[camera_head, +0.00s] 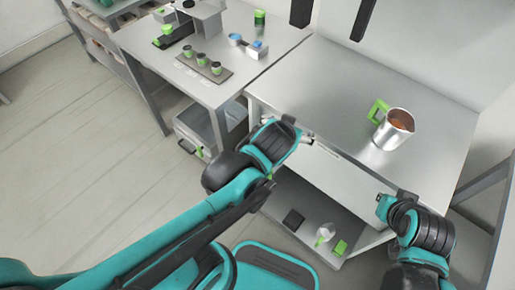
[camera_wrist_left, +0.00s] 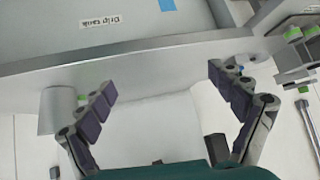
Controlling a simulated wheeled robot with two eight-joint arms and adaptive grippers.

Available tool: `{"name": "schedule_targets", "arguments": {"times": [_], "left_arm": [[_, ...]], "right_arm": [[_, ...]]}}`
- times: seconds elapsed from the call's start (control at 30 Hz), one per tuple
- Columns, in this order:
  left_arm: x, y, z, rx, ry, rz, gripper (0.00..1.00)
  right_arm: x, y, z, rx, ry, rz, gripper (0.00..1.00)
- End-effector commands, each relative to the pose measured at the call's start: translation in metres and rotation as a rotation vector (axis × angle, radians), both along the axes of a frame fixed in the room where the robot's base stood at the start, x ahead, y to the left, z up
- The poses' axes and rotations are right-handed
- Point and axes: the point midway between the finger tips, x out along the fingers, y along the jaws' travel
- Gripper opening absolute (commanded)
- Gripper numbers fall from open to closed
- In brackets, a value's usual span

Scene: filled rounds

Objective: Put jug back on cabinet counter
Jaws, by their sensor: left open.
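A steel jug (camera_head: 393,131) with a green handle and brown liquid in it stands upright on the grey cabinet counter (camera_head: 330,80), right of its middle. My left gripper (camera_head: 303,135) is at the counter's front edge, left of the jug and apart from it. In the left wrist view my left gripper (camera_wrist_left: 160,95) is open, with nothing between its fingers. My right arm is at the lower right, in front of the cabinet; its gripper's fingers cannot be made out. The jug cannot be identified in the left wrist view.
A small metal cup (camera_head: 325,233) and a green block (camera_head: 341,247) are on the cabinet's lower shelf. A neighbouring table (camera_head: 250,40) at the left holds a dark tray (camera_head: 204,66) with several green-topped cups. The counter around the jug is clear. A "Drip tank" label (camera_wrist_left: 100,24) shows.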

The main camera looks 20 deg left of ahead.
Motion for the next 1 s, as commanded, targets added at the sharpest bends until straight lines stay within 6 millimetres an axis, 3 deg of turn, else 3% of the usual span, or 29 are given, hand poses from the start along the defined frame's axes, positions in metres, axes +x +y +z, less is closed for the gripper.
{"name": "schedule_targets", "arguments": {"times": [0.03, 0.1, 0.3, 1.0], "left_arm": [[-0.021, 0.025, -0.005, -0.008, 0.046, 0.029, 0.93], [-0.047, 0.044, -0.011, -0.024, 0.103, 0.039, 0.93], [-0.090, 0.064, -0.022, -0.067, 0.183, 0.035, 0.93], [-0.096, 0.064, -0.024, -0.074, 0.194, 0.027, 0.93]], "right_arm": [[0.000, 0.000, 0.000, 0.000, 0.000, 0.000, 0.00], [0.000, 0.000, 0.000, 0.000, 0.000, 0.000, 0.00], [0.000, 0.000, 0.000, 0.000, 0.000, 0.000, 0.00], [0.000, 0.000, 0.000, 0.000, 0.000, 0.000, 0.00]]}}
